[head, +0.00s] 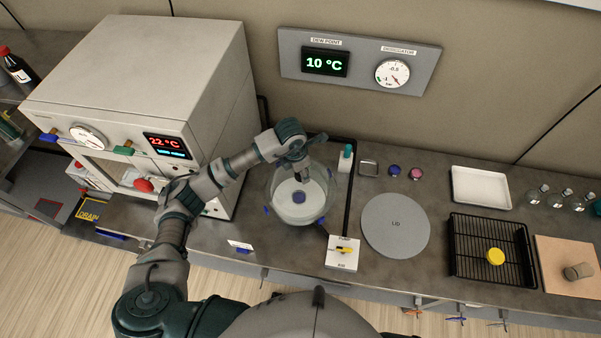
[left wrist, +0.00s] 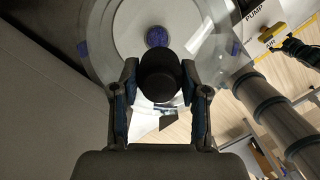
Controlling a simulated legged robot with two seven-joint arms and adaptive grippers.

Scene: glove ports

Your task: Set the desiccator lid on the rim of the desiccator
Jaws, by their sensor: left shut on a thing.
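The desiccator (head: 300,214) is a clear round glass vessel on the bench, with a pale plate and a small blue-capped item (head: 299,197) inside. My left gripper (head: 303,177) is above it, shut on the dark knob of the clear desiccator lid (left wrist: 160,75). The lid's glass is hard to make out against the vessel. In the left wrist view the left gripper (left wrist: 160,88) has a finger on each side of the knob, over the vessel (left wrist: 97,45). I cannot tell whether the lid touches the rim. My right gripper is not seen.
A grey round pad marked LID (head: 395,225) lies bare to the right. A pump valve box (head: 342,252) with a yellow handle stands near the vessel's front right. A large oven-like cabinet (head: 150,100) stands left. A black rack (head: 465,265) and white tray (head: 480,188) are farther right.

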